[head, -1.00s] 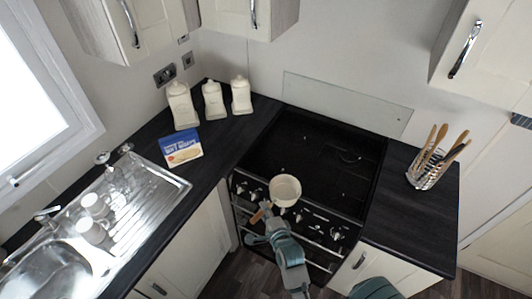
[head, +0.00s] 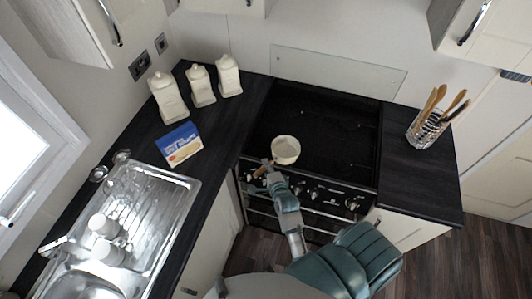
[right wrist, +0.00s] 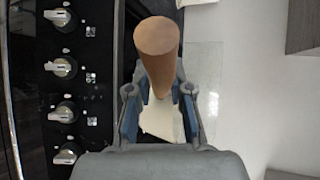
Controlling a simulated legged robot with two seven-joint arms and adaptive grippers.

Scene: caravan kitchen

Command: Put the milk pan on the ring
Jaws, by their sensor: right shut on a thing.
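The cream milk pan (head: 286,150) appears upright over the front part of the black hob (head: 335,130) in the head view; I cannot tell how high it is above the surface. My right gripper (head: 270,168) is at the pan's front left, shut on its wooden handle (right wrist: 157,55). In the right wrist view the handle sticks up between the two fingers of the gripper (right wrist: 160,108), and a cream part of the pan shows behind. The individual rings are hard to make out on the dark hob. My left gripper is not in view.
Oven knobs (right wrist: 62,68) line the cooker front, close to my right gripper. A utensil rack (head: 427,128) stands on the right worktop. Cream canisters (head: 168,98), a blue and white box (head: 180,145) and a sink with cups (head: 105,240) are at left. The hob top looks clear.

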